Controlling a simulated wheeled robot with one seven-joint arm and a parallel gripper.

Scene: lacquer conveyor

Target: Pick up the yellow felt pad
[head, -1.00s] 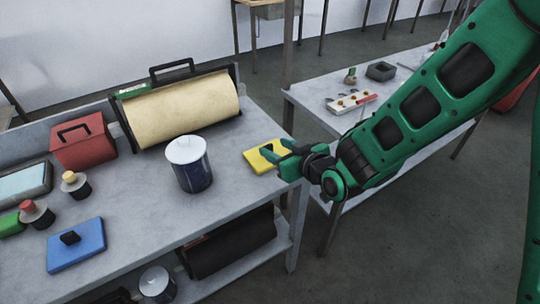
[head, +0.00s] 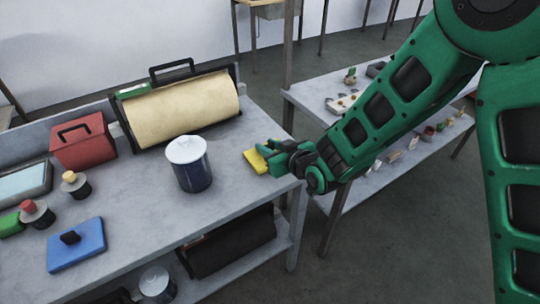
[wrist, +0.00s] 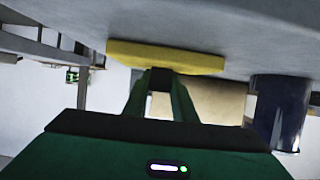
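The yellow felt pad (head: 255,161) is at the right end of the grey workbench (head: 135,225), right of the blue-and-white can. It looks tilted in the head view, and my gripper covers its right part. In the wrist view the pad (wrist: 165,57) shows edge-on as a long yellow strip against the grey bench top. My gripper (wrist: 160,80) has both fingers closed in on the pad's small dark handle. In the head view my gripper (head: 268,153) is right at the pad. I cannot tell whether the pad still touches the bench.
The blue can with a white lid (head: 188,163) stands left of the pad. A cream roll in a black frame (head: 182,108) is behind it. A blue pad with a dark knob (head: 76,245) lies front left. A second table (head: 308,92) with small items is right.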

